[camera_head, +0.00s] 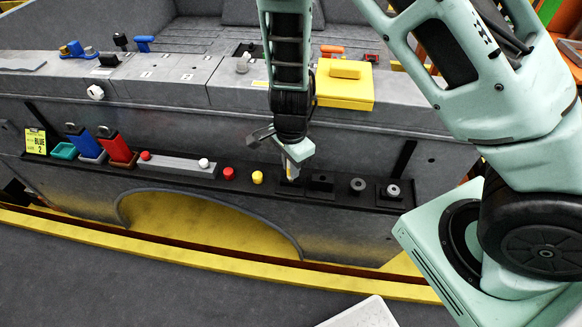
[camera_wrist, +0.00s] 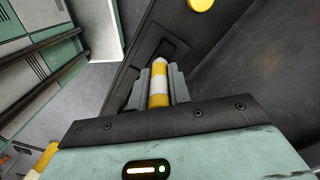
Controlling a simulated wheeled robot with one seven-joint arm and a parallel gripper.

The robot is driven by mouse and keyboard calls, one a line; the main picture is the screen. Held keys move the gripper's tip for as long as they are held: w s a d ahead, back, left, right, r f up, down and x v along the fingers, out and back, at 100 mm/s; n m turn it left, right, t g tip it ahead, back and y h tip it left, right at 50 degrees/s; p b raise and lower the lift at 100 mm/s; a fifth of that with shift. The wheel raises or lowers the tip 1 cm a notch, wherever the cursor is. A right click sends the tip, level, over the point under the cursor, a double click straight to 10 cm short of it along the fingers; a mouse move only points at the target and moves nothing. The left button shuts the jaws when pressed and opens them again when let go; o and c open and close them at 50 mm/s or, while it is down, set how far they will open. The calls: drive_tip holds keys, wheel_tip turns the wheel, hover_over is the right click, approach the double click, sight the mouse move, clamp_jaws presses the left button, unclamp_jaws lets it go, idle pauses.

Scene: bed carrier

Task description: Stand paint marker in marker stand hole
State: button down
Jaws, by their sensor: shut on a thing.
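My gripper (camera_head: 291,168) points down over the black shelf of the carrier's side. In the wrist view my gripper (camera_wrist: 158,88) is shut on the paint marker (camera_wrist: 159,84), which is yellow with a white band and lies between the two grey fingers. The marker's far end points at a dark rectangular recessed fitting (camera_wrist: 177,52). In the head view a black square base (camera_head: 288,188) lies right below the fingertips, and a black block (camera_head: 321,182) stands just right of it. I cannot tell which is the marker stand, or whether the marker touches or enters a hole.
On the shelf, a yellow knob (camera_head: 257,177) and a red knob (camera_head: 228,173) stand left of my gripper. A round black piece (camera_head: 357,186) and a silver-topped fitting (camera_head: 393,191) stand to the right. A yellow box (camera_head: 344,91) sits on the ledge above.

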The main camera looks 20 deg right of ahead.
drive_tip(key=shift+f, duration=0.35)
drive_tip(key=shift+f, duration=0.15)
drive_tip(key=shift+f, duration=0.15)
drive_tip(key=c, duration=1.3)
unclamp_jaws()
drive_tip(key=shift+b, duration=0.5)
wheel_tip(320, 180, up, 17)
drive_tip(key=p, duration=0.3)
drive_tip(key=s+a+r+n, duration=0.3)
drive_tip(key=s+r+n, duration=0.1)
drive_tip(key=s+n, duration=0.6)
drive_tip(key=s+a+r+n, duration=0.3)
drive_tip(key=s+r+n, duration=0.1)
drive_tip(key=s+n, duration=0.6)
drive_tip(key=n, duration=0.3)
drive_tip(key=shift+r+n+y, duration=0.3)
drive_tip(key=shift+r, duration=0.05)
